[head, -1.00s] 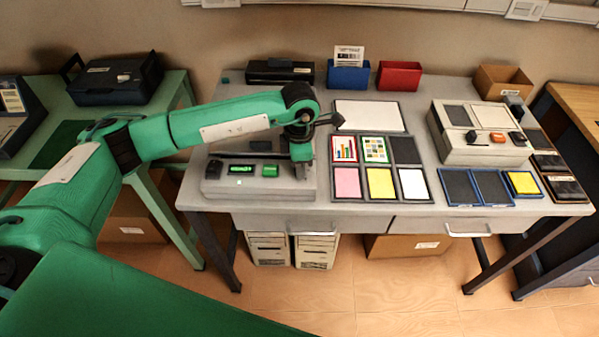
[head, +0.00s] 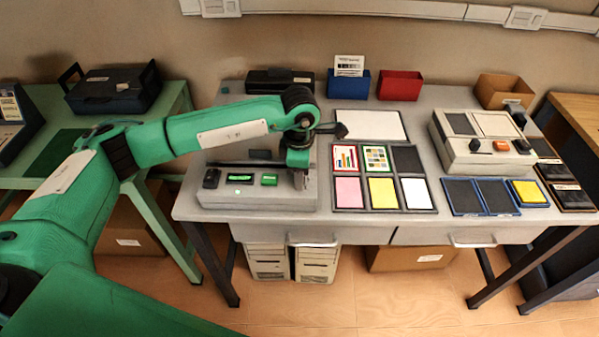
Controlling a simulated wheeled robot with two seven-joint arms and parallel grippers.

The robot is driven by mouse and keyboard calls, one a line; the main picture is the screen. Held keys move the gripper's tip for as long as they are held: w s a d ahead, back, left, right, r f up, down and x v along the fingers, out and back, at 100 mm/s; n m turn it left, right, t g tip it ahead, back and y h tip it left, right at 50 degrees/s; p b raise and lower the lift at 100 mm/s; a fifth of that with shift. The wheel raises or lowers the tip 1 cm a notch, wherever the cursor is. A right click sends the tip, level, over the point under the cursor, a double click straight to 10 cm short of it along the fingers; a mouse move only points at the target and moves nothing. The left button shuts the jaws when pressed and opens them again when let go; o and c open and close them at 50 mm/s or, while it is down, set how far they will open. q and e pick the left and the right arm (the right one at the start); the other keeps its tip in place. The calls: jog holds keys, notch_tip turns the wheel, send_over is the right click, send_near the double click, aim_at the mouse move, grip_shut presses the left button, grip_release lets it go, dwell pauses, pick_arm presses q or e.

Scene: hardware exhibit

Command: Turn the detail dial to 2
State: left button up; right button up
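A grey control box (head: 258,203) stands at the left front of the grey table. On its top are a black knob (head: 211,178), a small lit green display (head: 239,177) and a green button (head: 269,179). I cannot read any label that marks the detail dial. My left gripper (head: 300,181) points down over the right end of this box and hides what is under it. Its fingers are too small and dark to tell whether they are open, shut or touching anything. My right gripper is not in view.
Several framed coloured cards (head: 382,193) lie right of the box. Another grey device (head: 480,160) with black and orange controls stands at the right. A blue bin (head: 348,88) and a red bin (head: 399,86) stand at the back. A dark case (head: 112,88) sits on the green table.

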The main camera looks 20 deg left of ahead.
pick_arm(q)
jog(key=shift+o, duration=0.5)
jog(key=shift+r, duration=0.25)
notch_tip(320, 180, up, 13)
jog(key=b, duration=0.2)
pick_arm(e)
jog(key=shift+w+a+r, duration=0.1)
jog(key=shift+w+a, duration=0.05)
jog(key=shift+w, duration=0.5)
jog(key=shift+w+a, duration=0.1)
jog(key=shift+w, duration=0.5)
pick_arm(q)
jog(key=shift+r, duration=0.1)
jog(key=shift+s, duration=0.1)
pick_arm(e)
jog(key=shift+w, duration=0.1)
